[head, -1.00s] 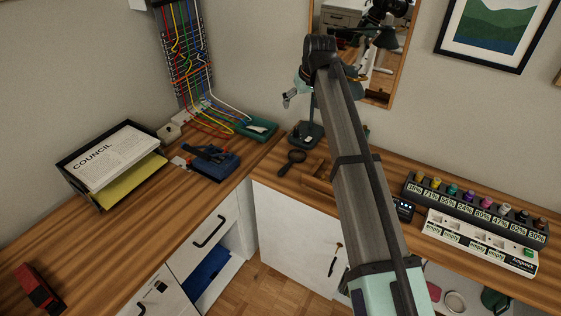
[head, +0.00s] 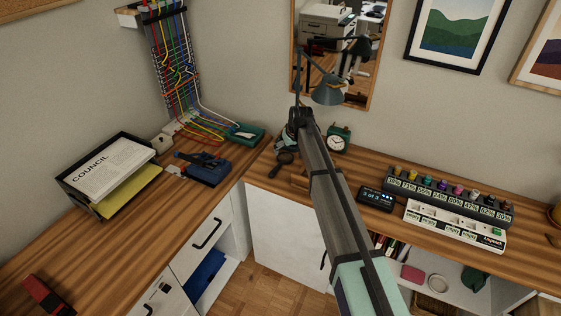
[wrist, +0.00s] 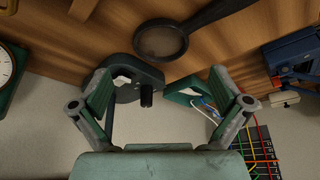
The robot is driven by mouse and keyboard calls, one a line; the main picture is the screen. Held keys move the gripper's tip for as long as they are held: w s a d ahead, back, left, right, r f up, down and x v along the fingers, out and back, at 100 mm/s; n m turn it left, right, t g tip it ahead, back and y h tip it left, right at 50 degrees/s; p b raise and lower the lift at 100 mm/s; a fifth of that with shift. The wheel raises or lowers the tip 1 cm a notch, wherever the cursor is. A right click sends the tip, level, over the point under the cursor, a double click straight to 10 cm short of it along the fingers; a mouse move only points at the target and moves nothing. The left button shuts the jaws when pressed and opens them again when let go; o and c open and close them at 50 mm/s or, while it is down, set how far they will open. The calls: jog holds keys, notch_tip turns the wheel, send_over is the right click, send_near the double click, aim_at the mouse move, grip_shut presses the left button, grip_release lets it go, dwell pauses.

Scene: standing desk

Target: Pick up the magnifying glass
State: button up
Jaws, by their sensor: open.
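The magnifying glass (head: 284,159) is dark, with a round lens, and lies on the wooden desk near the corner. In the wrist view the magnifying glass (wrist: 162,41) is at the top, with its dark handle running to the upper right. My gripper (wrist: 160,82) is open and empty, its two green fingers spread apart. The lens appears beyond the fingertips, not between them. In the head view my gripper (head: 285,144) is just behind the magnifying glass, and my arm partly hides this area.
A desk lamp (head: 327,92) and a green clock (head: 336,140) are behind and right. A blue device (head: 207,168) and a green device (head: 245,133) are left. A wooden block (head: 299,179) lies in front.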

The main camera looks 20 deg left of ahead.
aim_at(286, 157)
jog(key=shift+p+x, duration=1.25)
jog(key=shift+x, duration=1.35)
jog(key=shift+s+d, duration=0.1)
jog(key=shift+s, duration=0.1)
jog(key=c, duration=1.3)
jog(key=shift+r, duration=0.1)
